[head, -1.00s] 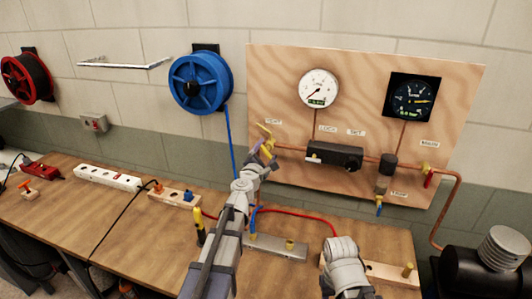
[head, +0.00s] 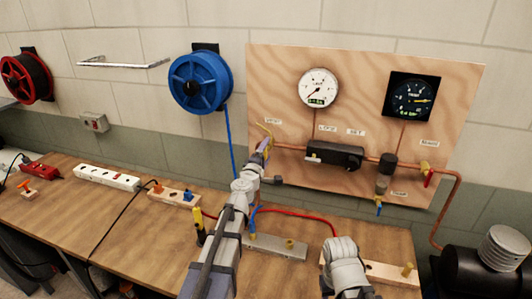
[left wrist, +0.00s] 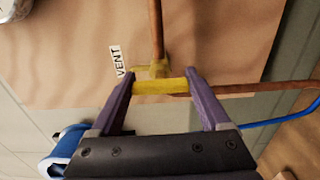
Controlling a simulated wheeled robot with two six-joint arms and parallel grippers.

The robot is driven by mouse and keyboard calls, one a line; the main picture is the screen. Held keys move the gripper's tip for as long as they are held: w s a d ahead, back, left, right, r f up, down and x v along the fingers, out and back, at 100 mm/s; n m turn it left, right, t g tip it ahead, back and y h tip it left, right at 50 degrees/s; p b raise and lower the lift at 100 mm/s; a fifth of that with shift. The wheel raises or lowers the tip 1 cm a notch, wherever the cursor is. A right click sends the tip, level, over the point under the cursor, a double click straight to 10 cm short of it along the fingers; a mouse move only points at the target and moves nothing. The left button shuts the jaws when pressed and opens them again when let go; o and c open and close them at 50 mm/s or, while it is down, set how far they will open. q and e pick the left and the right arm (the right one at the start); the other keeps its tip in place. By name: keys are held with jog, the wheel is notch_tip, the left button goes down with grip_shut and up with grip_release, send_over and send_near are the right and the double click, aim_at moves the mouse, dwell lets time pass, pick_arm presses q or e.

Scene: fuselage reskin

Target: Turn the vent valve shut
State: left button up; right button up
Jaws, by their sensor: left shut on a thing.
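The vent valve has a yellow lever handle (head: 264,129) at the left end of the copper pipe on the plywood panel. In the left wrist view the yellow handle (left wrist: 160,87) lies crosswise between the two purple fingers of my left gripper (left wrist: 160,92). The brass valve body (left wrist: 152,71) shows just beyond it, by the VENT label (left wrist: 118,61). In the head view my left gripper (head: 263,147) is at the valve and covers part of it. Part of my right arm shows at the lower right, but its fingertips do not.
The plywood panel (head: 455,85) carries a white gauge (head: 319,87), a dark gauge (head: 412,97), a black regulator (head: 335,156) and a red-handled valve (head: 428,179). A blue hose reel (head: 200,83) hangs left of it. A red hose (head: 300,214) crosses the bench.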

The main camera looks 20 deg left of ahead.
dwell(0.5)
pick_arm(q)
jog(key=o, duration=1.2)
jog(key=s, duration=0.8)
jog(key=shift+a, duration=0.1)
